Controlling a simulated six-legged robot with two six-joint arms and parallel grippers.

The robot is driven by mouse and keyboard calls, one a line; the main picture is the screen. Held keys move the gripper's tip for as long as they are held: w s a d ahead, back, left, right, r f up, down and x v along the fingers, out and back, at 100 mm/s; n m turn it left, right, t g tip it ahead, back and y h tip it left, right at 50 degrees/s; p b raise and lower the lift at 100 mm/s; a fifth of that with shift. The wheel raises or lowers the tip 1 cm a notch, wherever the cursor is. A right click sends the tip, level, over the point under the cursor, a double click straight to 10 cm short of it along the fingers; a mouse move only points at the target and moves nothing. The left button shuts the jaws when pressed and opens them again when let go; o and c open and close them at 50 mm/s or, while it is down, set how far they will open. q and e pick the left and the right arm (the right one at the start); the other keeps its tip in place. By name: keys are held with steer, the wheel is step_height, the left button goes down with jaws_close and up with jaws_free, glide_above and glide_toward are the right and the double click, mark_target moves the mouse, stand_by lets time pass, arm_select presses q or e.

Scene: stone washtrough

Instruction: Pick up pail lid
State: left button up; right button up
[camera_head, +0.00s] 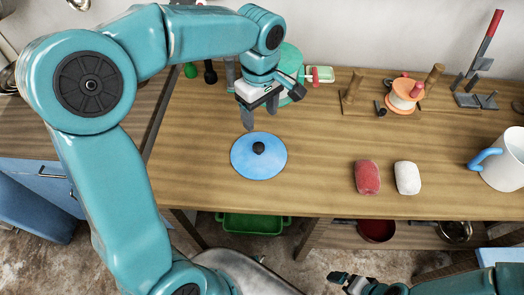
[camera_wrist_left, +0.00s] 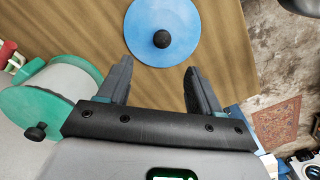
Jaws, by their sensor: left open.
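A round blue lid (camera_head: 243,163) with a black knob (camera_head: 259,148) lies flat on the wooden table near its front edge. In the left wrist view the blue lid (camera_wrist_left: 186,22) is ahead, with its knob (camera_wrist_left: 162,39) near the midline of the jaws. My left gripper (camera_head: 260,112) is open and empty, above and behind the lid, apart from it. Its two fingers (camera_wrist_left: 158,70) are spread in the left wrist view. My right gripper (camera_head: 347,280) is low at the bottom edge, away from the lid; its jaws are unclear.
A grey container with a green round end (camera_wrist_left: 40,102) and black knob is beside the left gripper. A red block (camera_head: 367,177) and a white block (camera_head: 407,178) lie right of the lid. A white mug (camera_head: 508,160) stands far right. Table between lid and blocks is clear.

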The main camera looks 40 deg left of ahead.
arm_select(q)
glide_above(259, 146)
steer(key=f, duration=0.8)
steer(key=shift+w, duration=0.2)
steer(key=shift+s+d+f, duration=0.1)
steer(key=shift+s+f, duration=0.2)
steer(key=shift+f, duration=2.7)
steer(key=shift+w, duration=0.1)
steer(key=c, duration=1.1)
